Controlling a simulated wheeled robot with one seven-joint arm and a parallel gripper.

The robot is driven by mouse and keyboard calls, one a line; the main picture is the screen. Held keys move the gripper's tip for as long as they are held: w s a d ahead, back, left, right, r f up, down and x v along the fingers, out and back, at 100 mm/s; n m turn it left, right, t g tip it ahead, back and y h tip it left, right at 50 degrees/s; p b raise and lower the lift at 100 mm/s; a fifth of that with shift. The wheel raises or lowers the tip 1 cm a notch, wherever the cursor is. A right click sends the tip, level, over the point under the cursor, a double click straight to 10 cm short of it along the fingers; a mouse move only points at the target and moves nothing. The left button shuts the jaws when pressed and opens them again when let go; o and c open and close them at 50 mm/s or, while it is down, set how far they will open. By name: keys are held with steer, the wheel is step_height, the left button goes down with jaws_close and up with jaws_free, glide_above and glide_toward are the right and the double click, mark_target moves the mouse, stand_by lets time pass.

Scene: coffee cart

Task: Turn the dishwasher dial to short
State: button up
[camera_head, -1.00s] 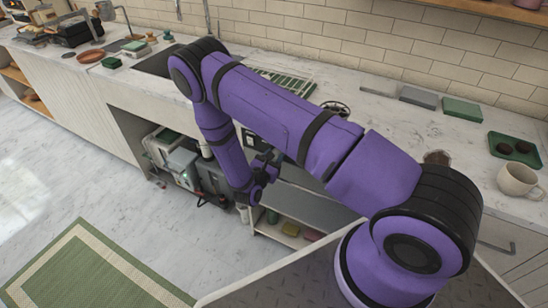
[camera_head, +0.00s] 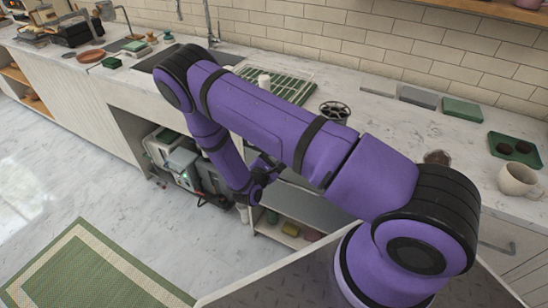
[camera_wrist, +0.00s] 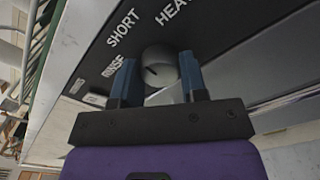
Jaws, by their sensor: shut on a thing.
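The round grey dial (camera_wrist: 160,66) sits on the dark control panel (camera_wrist: 235,35) in the wrist view. The panel's lettering reads RINSE at the dial's left, SHORT at its upper left and HEA, partly cut off, above it. A short dark mark shows on the dial's face; I cannot tell exactly which label it points to. My gripper (camera_wrist: 159,78) has its two blue fingers on either side of the dial, shut on it. In the head view my purple arm hides the dial and the gripping point.
A marble counter (camera_head: 385,120) runs along the wall above, with a drying rack (camera_head: 285,85), a metal wheel-like item (camera_head: 334,112) and a cup (camera_head: 518,180). Grey machines (camera_head: 180,160) stand under the counter at left. A green rug (camera_head: 85,265) lies on the floor.

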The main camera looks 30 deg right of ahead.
steer(key=o, duration=0.9)
steer(key=v, duration=1)
steer(key=shift+s+a, duration=0.25)
steer(key=shift+a, duration=0.05)
steer(key=shift+r, duration=0.15)
